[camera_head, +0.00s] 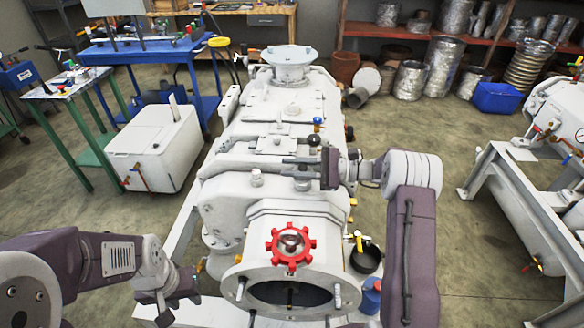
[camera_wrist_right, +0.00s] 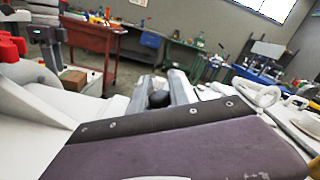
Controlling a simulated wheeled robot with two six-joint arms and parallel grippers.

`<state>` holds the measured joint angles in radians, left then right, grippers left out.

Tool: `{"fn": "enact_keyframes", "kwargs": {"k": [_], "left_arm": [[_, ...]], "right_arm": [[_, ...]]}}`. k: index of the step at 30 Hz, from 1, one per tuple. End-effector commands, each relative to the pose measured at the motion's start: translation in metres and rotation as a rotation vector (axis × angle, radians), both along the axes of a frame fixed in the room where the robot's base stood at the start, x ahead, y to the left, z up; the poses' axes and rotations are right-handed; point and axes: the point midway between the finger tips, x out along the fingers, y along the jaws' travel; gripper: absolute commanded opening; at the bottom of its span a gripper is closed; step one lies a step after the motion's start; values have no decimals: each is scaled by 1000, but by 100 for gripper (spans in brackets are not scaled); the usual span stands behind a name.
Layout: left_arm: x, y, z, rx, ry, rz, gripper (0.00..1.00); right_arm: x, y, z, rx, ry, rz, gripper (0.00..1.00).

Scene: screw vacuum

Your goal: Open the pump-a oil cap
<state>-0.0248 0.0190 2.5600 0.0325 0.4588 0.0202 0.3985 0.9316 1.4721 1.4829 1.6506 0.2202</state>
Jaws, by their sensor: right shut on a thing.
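The large white pump (camera_head: 262,185) fills the middle of the head view. A black round cap (camera_head: 314,140) is on its top, right of centre; I cannot tell if it is seated or lifted. My right gripper (camera_head: 298,168) reaches in from the right over the pump top, its fingers pointing left. In the right wrist view the black cap (camera_wrist_right: 158,98) is between the two grey fingers (camera_wrist_right: 160,92), and the gripper is shut on it. My left gripper (camera_head: 165,303) is low at the left, apart from the pump; its finger opening is unclear.
A red handwheel (camera_head: 290,246) and an open round flange (camera_head: 290,293) are at the pump's near end. A small blue knob (camera_head: 318,121) is just behind the black cap. A white tank (camera_head: 155,147) stands left; another machine (camera_head: 545,150) stands right.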

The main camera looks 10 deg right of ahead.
Motion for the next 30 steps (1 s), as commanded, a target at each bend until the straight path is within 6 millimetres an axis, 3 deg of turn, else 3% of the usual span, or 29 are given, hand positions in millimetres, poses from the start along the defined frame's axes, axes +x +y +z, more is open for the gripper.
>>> {"fn": "enact_keyframes", "kwargs": {"k": [11, 30], "left_arm": [[0, 0, -19, 0, 0, 0, 36], [0, 0, -82, 0, 0, 0, 36]], "right_arm": [[-11, 3, 0, -68, -233, 0, 0], [-37, 10, -4, -220, -761, 0, 0]]}}
